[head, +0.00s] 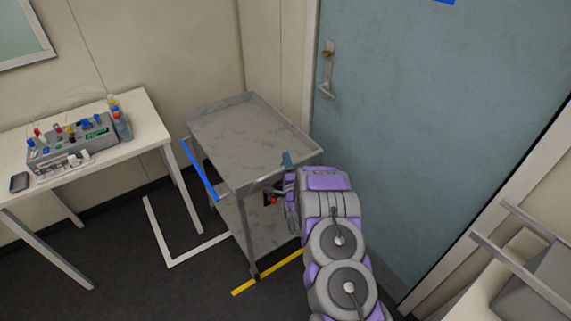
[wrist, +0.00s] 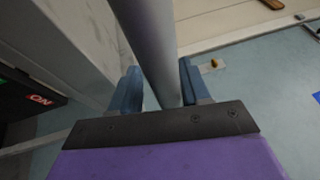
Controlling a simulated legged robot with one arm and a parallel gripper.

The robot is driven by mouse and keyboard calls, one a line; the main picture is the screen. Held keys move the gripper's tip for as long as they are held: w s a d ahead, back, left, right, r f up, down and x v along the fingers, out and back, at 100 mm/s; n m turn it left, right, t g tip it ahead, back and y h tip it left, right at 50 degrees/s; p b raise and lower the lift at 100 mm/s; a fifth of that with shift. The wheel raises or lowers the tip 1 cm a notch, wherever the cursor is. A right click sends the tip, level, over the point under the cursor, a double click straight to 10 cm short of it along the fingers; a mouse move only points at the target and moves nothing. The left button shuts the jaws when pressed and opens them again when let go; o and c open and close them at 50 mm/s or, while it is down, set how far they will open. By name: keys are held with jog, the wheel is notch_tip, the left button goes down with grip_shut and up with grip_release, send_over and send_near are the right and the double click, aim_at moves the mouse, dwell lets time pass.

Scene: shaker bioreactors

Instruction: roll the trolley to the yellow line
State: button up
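The trolley (head: 240,137) is grey metal, with a flat top shelf and a lower shelf (head: 270,225), and stands upright mid-left in the head view. The yellow line (head: 267,273) lies on the floor at its near side; a front leg foot reaches the line. My gripper (head: 286,162) is at the trolley's near right corner. In the wrist view a grey round bar, the trolley's handle (wrist: 152,45), runs between the two blue fingers (wrist: 158,82). They look closed on it, with a small gap at the left finger's base. The head view mostly hides the grip behind my arm.
A white table (head: 150,122) with a bioreactor unit (head: 75,140) stands left. A white floor marking (head: 197,250) and a blue strip (head: 201,169) are left of the trolley. A blue-grey door (head: 430,120) is behind to the right. Grey furniture (head: 525,265) stands at lower right.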

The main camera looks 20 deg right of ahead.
jog(key=shift+r, duration=0.15)
jog(key=b+v, duration=0.7)
jog(key=v, duration=1)
jog(key=shift+s, duration=0.15)
dwell(0.3)
dwell(0.5)
